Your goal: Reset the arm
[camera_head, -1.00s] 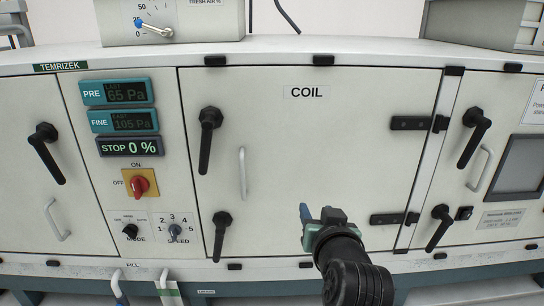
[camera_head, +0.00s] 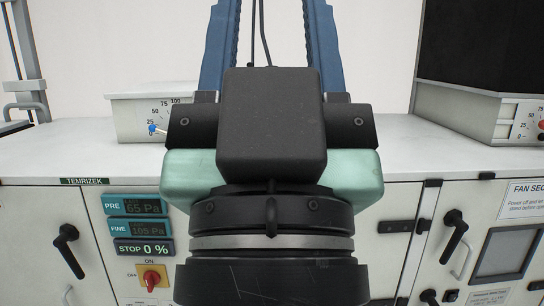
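My gripper (camera_head: 272,12) is large and close in the middle of the camera_head view, pointing up and away. Its dark body and pale green sides block much of the picture. The fingertips reach the top edge of the frame and may be cut off. My arm's dark wrist fills the bottom middle.
A white cabinet (camera_head: 455,150) with black latch handles runs across behind my gripper. Its left panel has displays (camera_head: 137,206) and a red switch (camera_head: 152,278). A dial box (camera_head: 135,115) stands on top at left; a large dark-fronted unit (camera_head: 480,45) stands at right. The COIL door is mostly hidden.

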